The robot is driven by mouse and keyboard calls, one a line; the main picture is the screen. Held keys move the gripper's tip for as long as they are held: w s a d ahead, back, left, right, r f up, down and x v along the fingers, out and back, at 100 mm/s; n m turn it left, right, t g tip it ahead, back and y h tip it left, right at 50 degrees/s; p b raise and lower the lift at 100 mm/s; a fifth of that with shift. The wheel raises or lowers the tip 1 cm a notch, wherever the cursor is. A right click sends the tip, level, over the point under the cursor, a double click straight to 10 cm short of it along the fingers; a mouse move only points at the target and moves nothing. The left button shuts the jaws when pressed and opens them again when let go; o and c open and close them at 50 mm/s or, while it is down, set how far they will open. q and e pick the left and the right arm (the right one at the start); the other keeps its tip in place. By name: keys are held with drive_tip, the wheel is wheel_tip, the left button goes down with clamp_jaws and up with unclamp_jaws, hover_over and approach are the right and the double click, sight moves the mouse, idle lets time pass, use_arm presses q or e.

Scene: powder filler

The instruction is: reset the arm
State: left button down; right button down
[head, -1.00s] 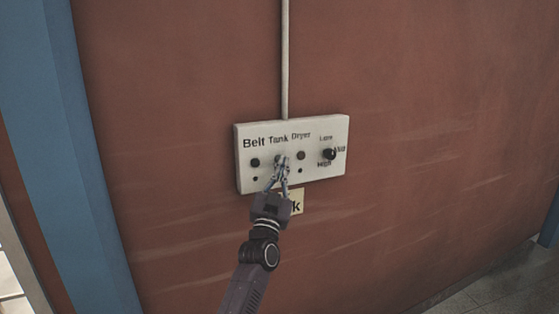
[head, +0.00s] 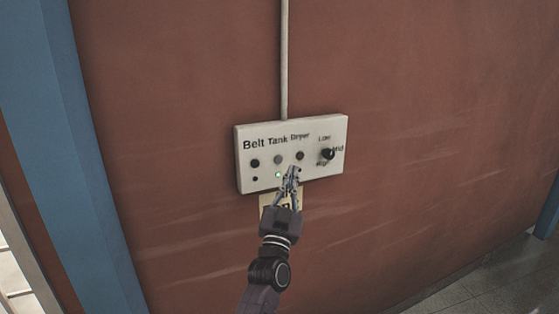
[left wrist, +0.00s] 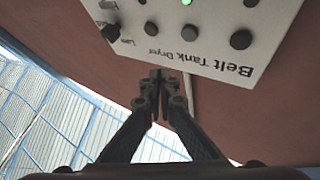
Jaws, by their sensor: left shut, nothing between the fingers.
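The pale control panel (head: 241,180) hangs on the red-brown wall, with buttons marked Belt (head: 255,163), Tank (head: 278,160) and Dryer (head: 300,156), and a black knob (head: 327,154) marked Low, Mid and High. A small green light (head: 278,175) glows under the Tank button. My left gripper (head: 292,172) is shut and empty in front of the panel's lower edge, below Dryer. It hides the spot under that button. In the left wrist view the shut fingertips (left wrist: 160,76) point toward the panel (left wrist: 268,52), which appears upside down. My right gripper is not in view.
A pale conduit (head: 285,60) runs up the wall from the panel. A yellowish label (head: 266,199) below the panel is partly hidden by my gripper. A blue post (head: 75,160) stands at left. The wall around the panel is clear.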

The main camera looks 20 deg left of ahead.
use_arm(q)
drive_tip(key=s+d+f+m+g+h, duration=0.1)
drive_tip(key=s+f+g, duration=0.15)
drive_tip(key=f, duration=1.15)
drive_tip(key=s+d+f+g+h, duration=0.1)
drive_tip(key=s+f+g, duration=0.15)
drive_tip(key=f, duration=1.05)
drive_tip(key=s+d+f+m+g+h, duration=0.1)
drive_tip(key=s+d+f+g, duration=0.15)
drive_tip(key=f, duration=1.15)
drive_tip(key=s+f+g+b, duration=0.1)
drive_tip(key=s+f+g, duration=0.1)
drive_tip(key=s+f, duration=0.45)
drive_tip(key=s+f+g, duration=0.3)
drive_tip(key=s+f, duration=0.1)
drive_tip(key=f, duration=0.5)
drive_tip(key=s+a+f+g, duration=0.3)
drive_tip(key=s+f+g, duration=0.1)
drive_tip(key=s+f, duration=1.4)
drive_tip(key=s+a+f+g, duration=0.1)
drive_tip(key=s+f+g, duration=0.1)
drive_tip(key=s, duration=0.8)
drive_tip(key=s+a+f+g, duration=0.1)
drive_tip(key=s+f+g, duration=0.1)
drive_tip(key=s, duration=0.8)
drive_tip(key=s+a+f+n+g+y, duration=0.1)
drive_tip(key=s+a+f+g, duration=0.1)
drive_tip(key=s, duration=0.9)
drive_tip(key=shift+f+b, duration=0.45)
drive_tip(key=shift+f, duration=0.2)
